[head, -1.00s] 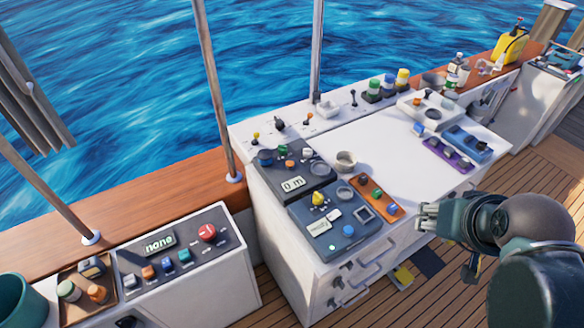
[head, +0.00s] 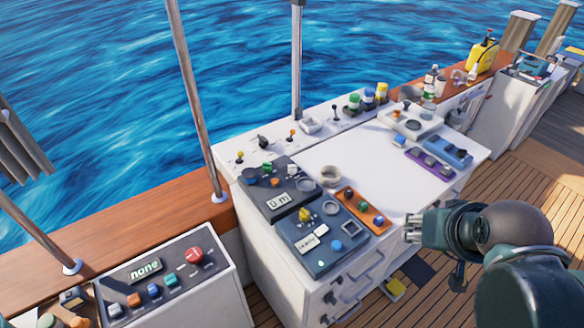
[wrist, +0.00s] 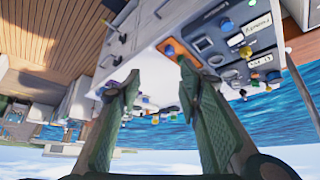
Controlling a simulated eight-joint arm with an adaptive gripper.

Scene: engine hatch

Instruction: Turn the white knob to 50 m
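The white knob (head: 290,168) is small and sits at the upper right of a dark panel (head: 270,208) on the cabinet top. The panel's display (head: 279,199) appears to read "0 m". The display also shows upside down in the wrist view (wrist: 260,61), where I cannot make out the white knob clearly. My gripper (head: 410,228) is off the cabinet's right side, well apart from the knob. In the wrist view my gripper (wrist: 158,75) has its two fingers spread with nothing between them.
Next to the panel are a blue-grey panel with a yellow knob (head: 305,214), an orange strip of knobs (head: 352,213) and a round beige bowl (head: 330,174). A separate console reading "none" (head: 145,268) stands at lower left. The white cabinet top (head: 385,165) has bare room.

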